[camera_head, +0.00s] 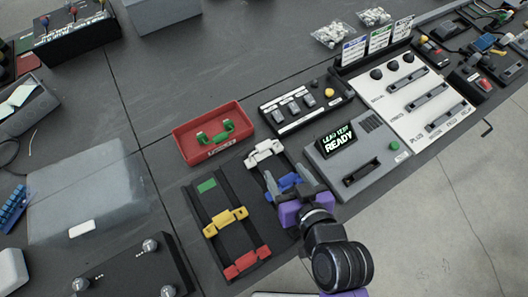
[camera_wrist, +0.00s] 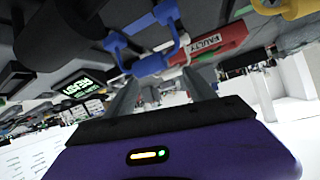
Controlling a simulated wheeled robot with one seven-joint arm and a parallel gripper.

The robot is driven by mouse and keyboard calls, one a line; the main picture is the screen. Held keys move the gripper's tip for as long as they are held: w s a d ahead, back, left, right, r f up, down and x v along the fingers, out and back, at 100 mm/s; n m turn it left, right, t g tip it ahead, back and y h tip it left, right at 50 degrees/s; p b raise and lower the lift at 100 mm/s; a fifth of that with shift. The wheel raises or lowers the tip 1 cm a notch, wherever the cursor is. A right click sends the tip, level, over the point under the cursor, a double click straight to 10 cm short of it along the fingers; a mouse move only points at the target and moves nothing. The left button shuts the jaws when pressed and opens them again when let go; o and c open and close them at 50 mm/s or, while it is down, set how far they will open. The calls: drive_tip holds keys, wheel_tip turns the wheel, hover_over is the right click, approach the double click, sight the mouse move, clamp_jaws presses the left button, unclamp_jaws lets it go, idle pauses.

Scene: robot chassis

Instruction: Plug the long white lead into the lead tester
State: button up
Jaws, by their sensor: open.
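A yellow lead (camera_head: 226,220) and a red lead (camera_head: 246,264) sit on the rack. A red tray (camera_head: 190,152), labelled "FAULTY" in the wrist view, holds a green lead (camera_head: 216,134). A switch box (camera_head: 305,104) and a white slider panel (camera_head: 420,95) stand behind the tester.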

sight(266, 146)
drive_tip(key=w+a+n, duration=0.1)
drive_tip(key=w, duration=0.1)
drive_tip(key=w+a+n+g+y, duration=0.1)
drive_tip(key=w, duration=0.1)
drive_tip(key=w+a+n+g, duration=0.1)
drive_tip(key=w, duration=0.1)
drive_tip(key=shift+a+r+n+y+b, duration=0.1)
drive_tip(key=shift+r+n+y+b, duration=0.05)
drive_tip(key=shift+n+y+b, duration=0.2)
drive_tip(key=shift+p+x, duration=0.3)
drive_tip(key=shift+x, duration=1.55)
drive_tip(key=x, duration=0.4)
drive_tip(key=shift+a, duration=0.15)
clamp_jaws()
